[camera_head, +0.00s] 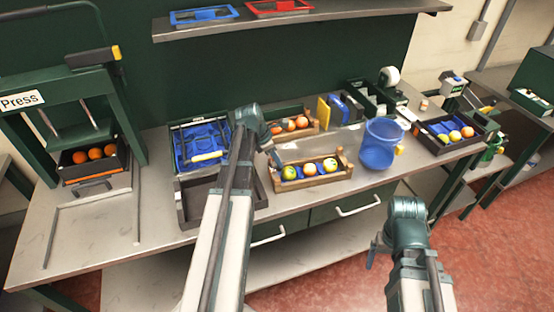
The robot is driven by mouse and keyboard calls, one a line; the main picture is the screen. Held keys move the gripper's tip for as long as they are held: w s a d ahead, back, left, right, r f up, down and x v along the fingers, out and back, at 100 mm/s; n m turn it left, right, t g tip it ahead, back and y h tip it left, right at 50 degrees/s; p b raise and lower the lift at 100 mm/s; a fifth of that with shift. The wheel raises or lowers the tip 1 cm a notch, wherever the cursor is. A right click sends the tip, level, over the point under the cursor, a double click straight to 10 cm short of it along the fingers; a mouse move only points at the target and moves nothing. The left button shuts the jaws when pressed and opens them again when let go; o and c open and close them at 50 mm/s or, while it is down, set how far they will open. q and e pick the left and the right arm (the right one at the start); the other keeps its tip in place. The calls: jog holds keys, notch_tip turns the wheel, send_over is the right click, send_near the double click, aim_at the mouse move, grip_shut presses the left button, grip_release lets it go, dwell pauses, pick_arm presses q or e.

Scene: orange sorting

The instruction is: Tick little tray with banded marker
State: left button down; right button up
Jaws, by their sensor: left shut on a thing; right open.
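My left gripper (272,150) is over the bench at the left end of the front wooden tray (313,182). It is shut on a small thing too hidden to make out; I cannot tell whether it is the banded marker. The front wooden tray holds several orange, yellow and green fruits on blue lining. A second wooden tray (311,131) with oranges stands behind it. I cannot tell which is the little tray, or see any tick. My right gripper (376,250) is open and empty, in front of the bench over the floor.
A dark tray with blue lining (176,145) holds a yellow-and-white stick. An empty dark tray (186,207) is before it. A blue bucket (380,145) and another fruit tray (430,140) stand right. A press (20,150) is left. The bench's left front is clear.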

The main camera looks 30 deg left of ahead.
pick_arm(q)
jog(key=shift+r+p, duration=1.7)
jog(key=shift+r, duration=0.35)
jog(key=shift+f, duration=0.1)
